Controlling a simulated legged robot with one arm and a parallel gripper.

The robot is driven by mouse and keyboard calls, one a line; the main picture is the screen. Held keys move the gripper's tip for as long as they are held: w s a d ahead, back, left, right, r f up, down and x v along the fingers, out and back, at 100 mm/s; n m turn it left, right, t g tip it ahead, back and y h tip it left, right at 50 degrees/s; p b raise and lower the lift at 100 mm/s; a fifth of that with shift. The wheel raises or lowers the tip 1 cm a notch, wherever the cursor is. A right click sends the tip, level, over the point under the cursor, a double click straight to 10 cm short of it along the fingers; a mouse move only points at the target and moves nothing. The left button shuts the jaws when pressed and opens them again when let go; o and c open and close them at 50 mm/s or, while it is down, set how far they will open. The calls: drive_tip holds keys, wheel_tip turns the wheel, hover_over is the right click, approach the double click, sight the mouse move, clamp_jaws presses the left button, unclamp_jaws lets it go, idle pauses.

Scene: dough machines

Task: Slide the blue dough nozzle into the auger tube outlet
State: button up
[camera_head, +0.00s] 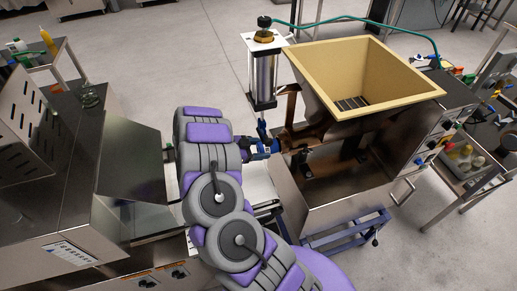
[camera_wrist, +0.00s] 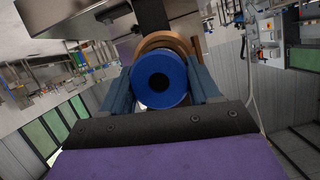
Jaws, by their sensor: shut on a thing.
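The blue dough nozzle (camera_wrist: 159,80) shows end-on in the wrist view, round with a dark hole in its middle. My gripper (camera_wrist: 161,84) is shut on it, one blue-grey finger on each side. A brown-orange ring (camera_wrist: 165,42), which looks like the auger tube outlet, shows just behind the nozzle. The nozzle overlaps it, so I cannot tell whether it is inside or only in front. In the head view my gripper (camera_head: 265,147) is at the left side of the brown auger tube (camera_head: 298,137), below the hopper. The nozzle is mostly hidden there.
A tan square hopper (camera_head: 345,75) sits above the steel machine (camera_head: 325,195). A vertical cylinder (camera_head: 263,75) stands close above my gripper. A steel counter (camera_head: 75,165) is on the left. A cart with bottles (camera_head: 465,160) stands at the right. Open floor lies behind.

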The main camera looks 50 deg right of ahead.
drive_tip(key=shift+s+d+p, duration=0.25)
drive_tip(key=shift+s+d, duration=0.05)
drive_tip(key=shift+d, duration=0.2)
drive_tip(key=shift+s+d+p, duration=0.2)
drive_tip(key=shift+s+d, duration=0.05)
drive_tip(key=shift+d, duration=0.25)
idle(0.5)
drive_tip(key=o, duration=1.5)
drive_tip(key=shift+v, duration=0.75)
drive_tip(key=shift+w+a+r, duration=0.15)
drive_tip(key=shift+a, duration=0.15)
drive_tip(key=shift+w+a+r, duration=0.1)
drive_tip(key=shift+w+a, duration=0.05)
drive_tip(key=shift+a, duration=0.15)
drive_tip(key=shift+w+a+r, duration=0.1)
drive_tip(key=shift+a+r, duration=0.05)
drive_tip(key=shift+a, duration=0.1)
drive_tip(key=shift+w+a+r, duration=0.15)
drive_tip(key=shift+w+a, duration=0.05)
drive_tip(key=shift+a, duration=0.25)
